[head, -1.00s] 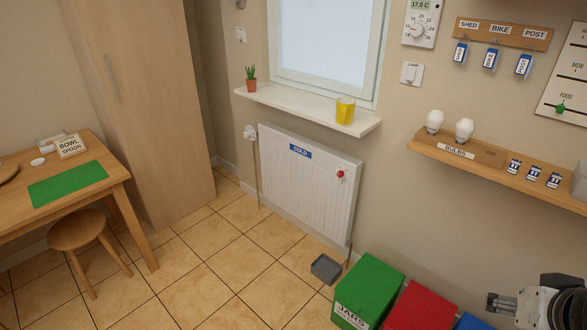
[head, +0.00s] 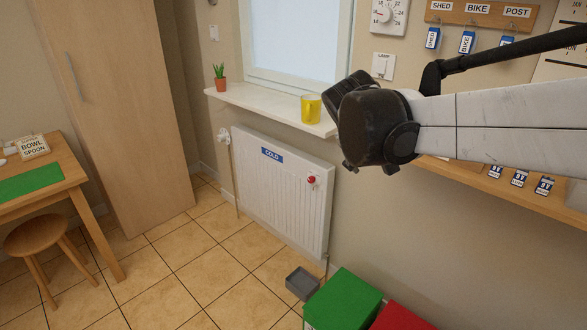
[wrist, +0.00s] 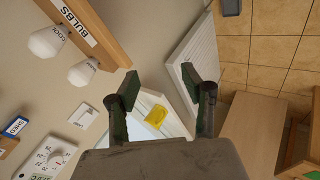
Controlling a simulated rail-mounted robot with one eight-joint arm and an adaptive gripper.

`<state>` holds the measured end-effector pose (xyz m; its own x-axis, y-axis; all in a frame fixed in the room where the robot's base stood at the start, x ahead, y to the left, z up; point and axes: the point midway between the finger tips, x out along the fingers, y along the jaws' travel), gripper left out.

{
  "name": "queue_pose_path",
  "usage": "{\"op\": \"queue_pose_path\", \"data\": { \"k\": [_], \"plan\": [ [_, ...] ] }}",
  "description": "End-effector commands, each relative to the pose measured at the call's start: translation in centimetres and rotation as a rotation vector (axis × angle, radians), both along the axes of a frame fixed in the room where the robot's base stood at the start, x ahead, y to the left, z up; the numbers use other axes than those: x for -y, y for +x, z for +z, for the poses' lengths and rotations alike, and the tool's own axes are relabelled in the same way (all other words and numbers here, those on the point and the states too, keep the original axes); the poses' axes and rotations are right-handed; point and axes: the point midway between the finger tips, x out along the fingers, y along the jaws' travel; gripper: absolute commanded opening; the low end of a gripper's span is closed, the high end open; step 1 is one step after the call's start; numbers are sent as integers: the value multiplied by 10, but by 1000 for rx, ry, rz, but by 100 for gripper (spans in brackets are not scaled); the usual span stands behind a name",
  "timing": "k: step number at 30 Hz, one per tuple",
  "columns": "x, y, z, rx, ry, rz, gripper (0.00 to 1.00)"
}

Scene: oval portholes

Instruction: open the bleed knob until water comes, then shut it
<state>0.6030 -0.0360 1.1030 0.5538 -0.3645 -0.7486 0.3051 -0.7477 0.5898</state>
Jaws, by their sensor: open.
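A white radiator (head: 265,200) with a blue "COLD" label (head: 271,154) hangs under the window sill. The red bleed knob (head: 312,180) is at its upper right. A grey tray (head: 302,284) lies on the floor below the radiator's right end. My gripper is up in front of the wall, right of and above the knob in the head view, where its fingers are mostly hidden. In the wrist view my gripper (wrist: 160,82) is open and empty, with the radiator (wrist: 193,58) beyond its fingers. I cannot make out the knob there. No water shows.
The sill (head: 265,106) above the radiator holds a yellow mug (head: 311,108) and a potted plant (head: 220,78). A green box (head: 343,297) and a red box (head: 398,318) stand right of the tray. Bulbs (wrist: 48,41) are on a shelf near my gripper.

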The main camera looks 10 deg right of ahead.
Motion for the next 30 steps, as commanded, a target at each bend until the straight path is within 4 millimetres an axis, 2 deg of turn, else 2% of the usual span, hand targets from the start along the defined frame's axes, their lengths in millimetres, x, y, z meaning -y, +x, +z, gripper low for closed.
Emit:
{"op": "queue_pose_path", "data": {
  "k": [1,6,11,17,24,30],
  "plan": [
    [-1,20,-11,-7,-42,18,44],
    [-4,80,-31,-32,-191,74,44],
    [-10,133,-57,-57,-332,120,44],
    [-23,197,-97,-87,-507,173,44],
    [-45,266,-156,-123,-717,225,44],
    [-68,313,-214,-154,-893,257,44]
  ]
}}
